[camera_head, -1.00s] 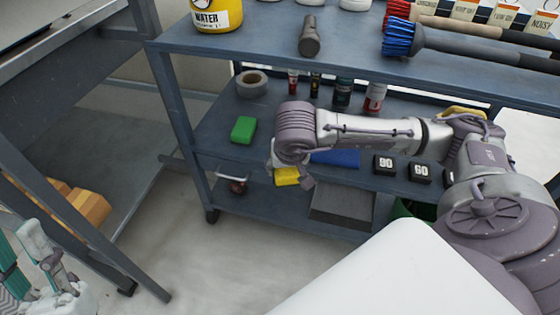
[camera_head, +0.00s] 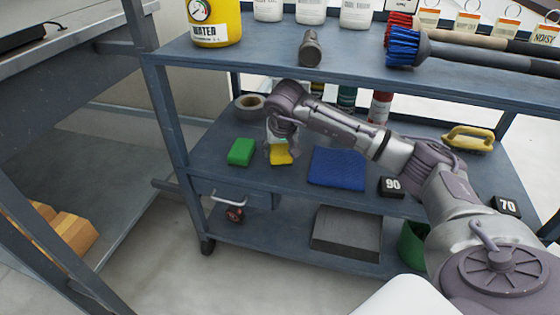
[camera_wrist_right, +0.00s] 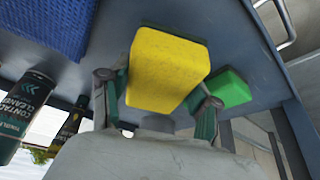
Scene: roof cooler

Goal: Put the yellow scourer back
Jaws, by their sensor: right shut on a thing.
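The yellow scourer (camera_head: 281,156) is at my right gripper (camera_head: 280,142), over the middle shelf (camera_head: 225,173) of the blue-grey cart. In the right wrist view the yellow scourer (camera_wrist_right: 167,69) sits between the two fingers of the right gripper (camera_wrist_right: 158,100), which is shut on it. A green scourer (camera_head: 241,152) lies just left of it in the head view and also shows in the wrist view (camera_wrist_right: 229,88). A blue cloth (camera_head: 337,167) lies to the right. I cannot tell whether the yellow scourer touches the shelf. My left gripper is not in view.
A tape roll (camera_head: 249,103) and several bottles stand behind on the middle shelf. The upper shelf (camera_head: 270,58) hangs above, with a yellow water container (camera_head: 214,24) and brushes. Black number blocks (camera_head: 392,187) and a yellow-handled brush (camera_head: 468,138) lie right.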

